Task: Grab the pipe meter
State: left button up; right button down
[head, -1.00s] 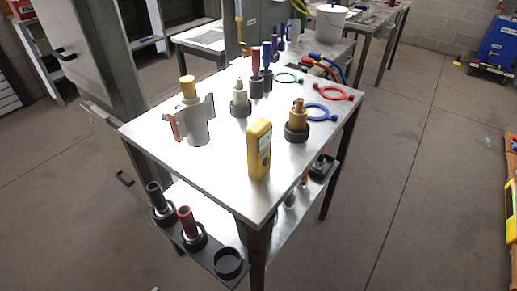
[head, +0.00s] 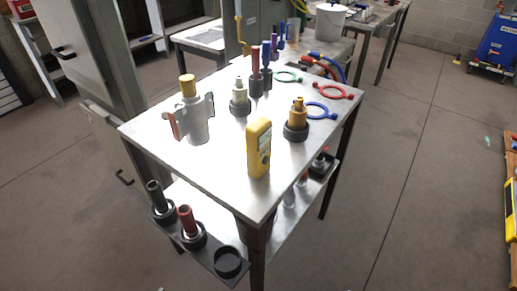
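A yellow hand-held meter (head: 259,149) with a small display stands upright on the metal table (head: 225,165), near its front right edge. It is the only thing here that looks like a meter; I cannot tell for certain that it is the pipe meter. A grey pipe-like fitting with a yellow cap (head: 196,117) stands upright on the left part of the table. Neither of my grippers is in view.
A brass fitting in a black holder (head: 297,124) stands just right of the meter. Black holders (head: 194,235) hang off the table's left front edge. Floor at right is open.

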aim_at(258, 134)
jog(key=k, duration=0.55)
jog(key=k+u, duration=0.1)
jog(key=u, duration=1)
jog(key=l+u, duration=0.15)
jog(key=u, duration=0.25)
jog(key=l+u, duration=0.2)
jog(key=u, duration=0.15)
jog(key=l, duration=1.75)
jog(key=k+l, duration=0.1)
jog(key=l, duration=1.65)
